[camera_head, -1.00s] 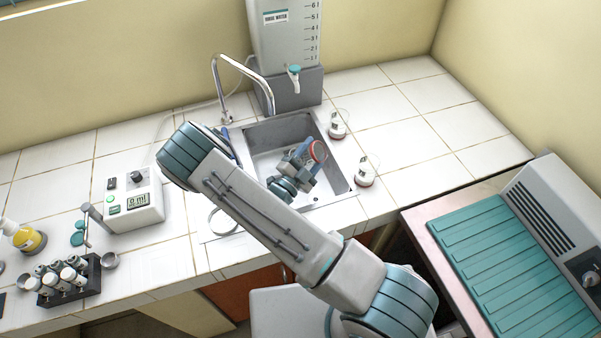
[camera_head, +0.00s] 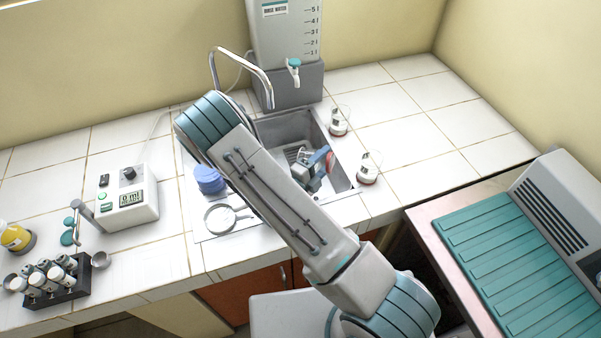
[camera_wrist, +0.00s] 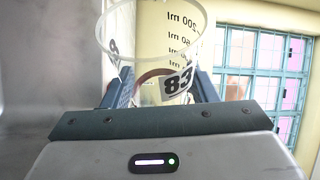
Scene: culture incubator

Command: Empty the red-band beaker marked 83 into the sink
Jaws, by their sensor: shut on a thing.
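The clear beaker marked 83 (camera_wrist: 178,82) is between my gripper's two blue fingers (camera_wrist: 165,88) in the wrist view. It has printed graduations and a red arc near its lower part. In the head view my gripper (camera_head: 318,167) is shut on it over the sink (camera_head: 342,177). The beaker (camera_head: 329,160) is tipped, with its red part to the right, and is partly hidden by the gripper. I cannot tell whether liquid is left in it. My arm covers the sink's left part.
Two small red-based vessels (camera_head: 338,122) (camera_head: 368,168) stand right of the sink. The faucet (camera_head: 240,65) and rinse water tank (camera_head: 287,45) are behind. Blue lids (camera_head: 209,179) and a round ring (camera_head: 221,218) lie left. A meter (camera_head: 128,198) and vial rack (camera_head: 57,284) are farther left.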

